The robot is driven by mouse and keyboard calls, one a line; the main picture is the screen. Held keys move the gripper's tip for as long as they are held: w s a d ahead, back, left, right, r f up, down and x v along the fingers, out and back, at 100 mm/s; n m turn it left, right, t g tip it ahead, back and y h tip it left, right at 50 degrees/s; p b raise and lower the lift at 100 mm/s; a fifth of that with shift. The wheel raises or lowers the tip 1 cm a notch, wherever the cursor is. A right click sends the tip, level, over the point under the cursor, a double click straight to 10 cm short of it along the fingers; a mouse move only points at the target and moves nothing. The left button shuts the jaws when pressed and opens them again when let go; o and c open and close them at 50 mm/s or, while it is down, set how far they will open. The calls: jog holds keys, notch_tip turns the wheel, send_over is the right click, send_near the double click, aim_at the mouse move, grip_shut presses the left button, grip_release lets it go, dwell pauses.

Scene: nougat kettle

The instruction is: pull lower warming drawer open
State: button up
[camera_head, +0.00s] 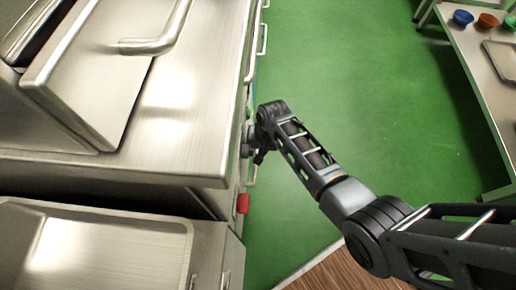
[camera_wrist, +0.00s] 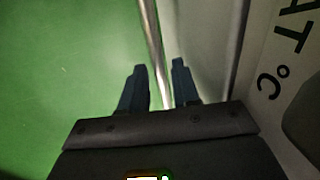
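In the wrist view, a shiny metal bar handle (camera_wrist: 151,40) runs lengthwise between the two dark blue fingers of my gripper (camera_wrist: 160,68). The fingers stand apart on either side of the bar, with a gap visible at least on the right side. A grey front panel (camera_wrist: 205,50) lies to the right of the bar. I cannot tell from these views whether this handle belongs to the lower warming drawer. In the head view my arm reaches down to the front of the steel unit (camera_head: 175,120), and the fingers are hidden there.
A panel with "AT °C" lettering (camera_wrist: 290,60) is at the right of the wrist view. A red knob (camera_head: 243,203) sticks out from the unit's front. Another bar handle (camera_head: 263,38) is farther back. Green floor (camera_head: 350,70) is clear. A table with bowls (camera_head: 487,20) stands right.

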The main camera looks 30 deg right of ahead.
grip_shut()
jog(key=shift+s, duration=0.1)
dwell(0.3)
jog(key=s+d+p, duration=0.3)
jog(key=s+d, duration=0.4)
jog(key=d, duration=0.3)
jog(key=s+d+p, duration=0.3)
jog(key=s+d, duration=0.5)
jog(key=d, duration=0.3)
jog(key=shift+s+d, duration=0.2)
jog(key=shift+s, duration=0.05)
jog(key=shift+o, duration=1.1)
grip_release()
